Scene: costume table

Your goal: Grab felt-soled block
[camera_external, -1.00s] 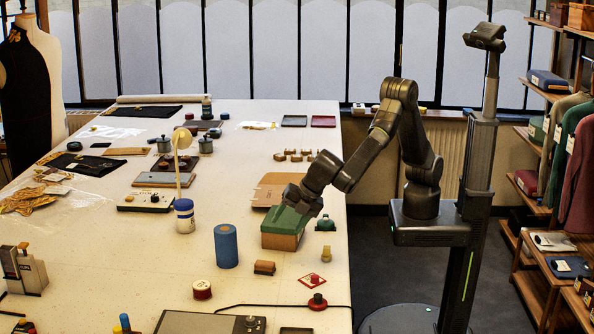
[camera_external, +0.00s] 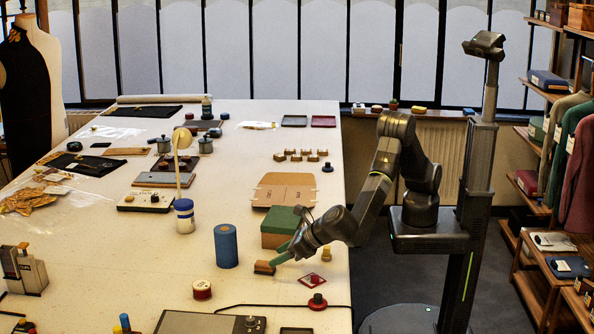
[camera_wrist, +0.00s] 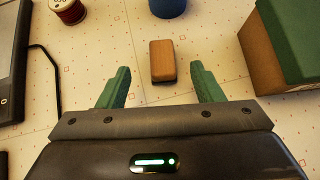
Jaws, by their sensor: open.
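The felt-soled block is a small wooden block with a dark underside. In the external view the block (camera_external: 264,267) lies on the table between the blue cylinder and the red diamond-shaped piece. In the wrist view the block (camera_wrist: 162,61) lies just beyond the fingertips, roughly midway between them. My gripper (camera_external: 279,256) has green fingers and reaches in low from the right, close beside the block. In the wrist view my gripper (camera_wrist: 160,82) is open, with nothing between its fingers.
A green-lidded box (camera_external: 281,238) stands just behind the block, on the right in the wrist view (camera_wrist: 285,65). A blue cylinder (camera_external: 226,246) stands to the left. A dark cable runs across the table in front.

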